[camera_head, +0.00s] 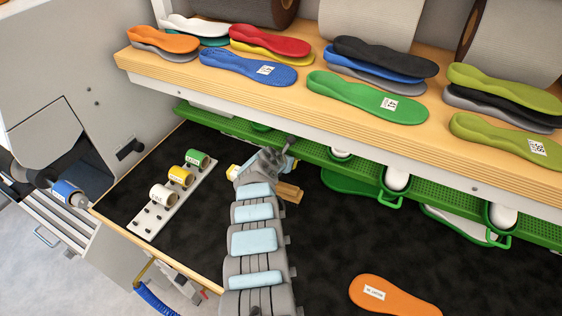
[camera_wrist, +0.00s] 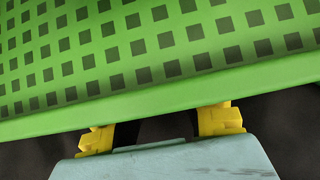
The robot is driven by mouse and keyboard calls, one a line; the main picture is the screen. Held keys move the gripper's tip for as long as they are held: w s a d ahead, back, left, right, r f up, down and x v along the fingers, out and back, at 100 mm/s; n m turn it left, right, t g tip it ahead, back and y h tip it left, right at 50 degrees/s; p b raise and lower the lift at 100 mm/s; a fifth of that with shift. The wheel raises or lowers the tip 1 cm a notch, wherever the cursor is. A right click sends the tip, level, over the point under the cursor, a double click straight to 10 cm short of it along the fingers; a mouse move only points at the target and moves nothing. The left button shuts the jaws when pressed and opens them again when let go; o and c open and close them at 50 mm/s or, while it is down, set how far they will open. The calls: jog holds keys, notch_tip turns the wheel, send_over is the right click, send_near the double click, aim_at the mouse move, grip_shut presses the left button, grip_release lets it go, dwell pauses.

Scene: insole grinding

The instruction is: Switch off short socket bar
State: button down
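I cannot make out a short socket bar or its switch for sure in either view. A white piece (camera_head: 208,103) shows partly under the left end of the wooden shelf, but I cannot tell what it is. My gripper (camera_wrist: 158,128) has its two yellow fingers apart, with nothing seen between them. In the wrist view the green perforated rail (camera_wrist: 150,60) fills the upper part, in front of the fingers. In the head view my gripper (camera_head: 262,178) is over the black tabletop, close to the rail's front edge, partly hidden by my arm.
The wooden shelf (camera_head: 300,95) carries several coloured insoles. Green holders with white parts (camera_head: 397,178) hang along the rail at right. A white pegged strip (camera_head: 180,207) with green, yellow and white rolls lies at left. An orange insole (camera_head: 395,297) lies on the black tabletop (camera_head: 335,245).

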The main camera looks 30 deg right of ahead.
jog(key=shift+s+r+p, duration=0.1)
jog(key=shift+r+p, duration=0.6)
jog(key=shift+p, duration=0.1)
jog(key=shift+f, duration=0.1)
